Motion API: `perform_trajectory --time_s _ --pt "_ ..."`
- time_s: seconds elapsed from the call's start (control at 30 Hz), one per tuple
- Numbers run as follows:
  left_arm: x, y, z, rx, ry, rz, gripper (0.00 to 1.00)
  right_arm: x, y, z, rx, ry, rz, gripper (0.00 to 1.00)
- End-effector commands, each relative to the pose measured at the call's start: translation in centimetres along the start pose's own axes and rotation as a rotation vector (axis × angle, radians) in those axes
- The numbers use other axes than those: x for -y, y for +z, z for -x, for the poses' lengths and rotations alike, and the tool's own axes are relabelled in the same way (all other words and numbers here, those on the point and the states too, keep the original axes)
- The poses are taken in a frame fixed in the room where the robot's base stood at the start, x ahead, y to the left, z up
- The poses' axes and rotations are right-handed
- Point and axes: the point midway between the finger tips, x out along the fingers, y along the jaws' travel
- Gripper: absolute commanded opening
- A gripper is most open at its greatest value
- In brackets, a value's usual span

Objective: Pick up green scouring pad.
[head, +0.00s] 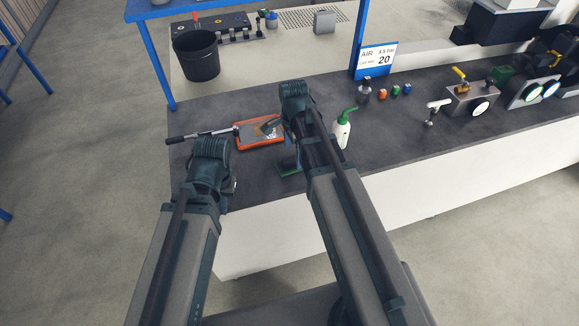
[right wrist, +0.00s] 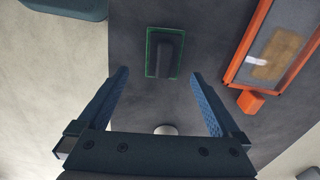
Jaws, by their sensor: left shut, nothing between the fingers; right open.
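The green scouring pad (right wrist: 151,52) lies flat on the dark bench top in the right wrist view, a green-edged rectangle with a dark block on top. In the head view its green edge (head: 289,173) shows just left of my right arm, partly hidden. My right gripper (right wrist: 159,75) is open and empty. Its fingertips are spread on either side of the line to the pad, which lies beyond them in the picture. My left gripper (head: 232,186) is shut and empty at the bench's front left, mostly hidden by its own wrist.
An orange-framed tray (head: 246,147) lies behind the pad, with a tan piece (right wrist: 276,54) in it. A black-handled bar (head: 190,137) lies left of it. A white bottle with a green spout (head: 342,134) stands to the right. The bench's front edge is close to the pad.

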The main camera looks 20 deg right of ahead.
Motion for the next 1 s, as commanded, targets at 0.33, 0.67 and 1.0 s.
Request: perform_trajectory --time_s 0.33,0.67,1.0 --pt "-0.4 -0.2 -3.9 0.000 0.000 0.000 0.00 0.6 0.5 -3.9 0.000 0.000 0.001 1.00" --pt "-0.5 -0.3 -5.0 0.000 0.000 0.000 0.00 0.5 0.5 -5.1 0.000 0.000 0.000 1.00" --pt "-0.5 -0.3 -5.0 0.000 0.000 0.000 0.00 0.5 0.5 -5.1 0.000 0.000 0.000 0.55"
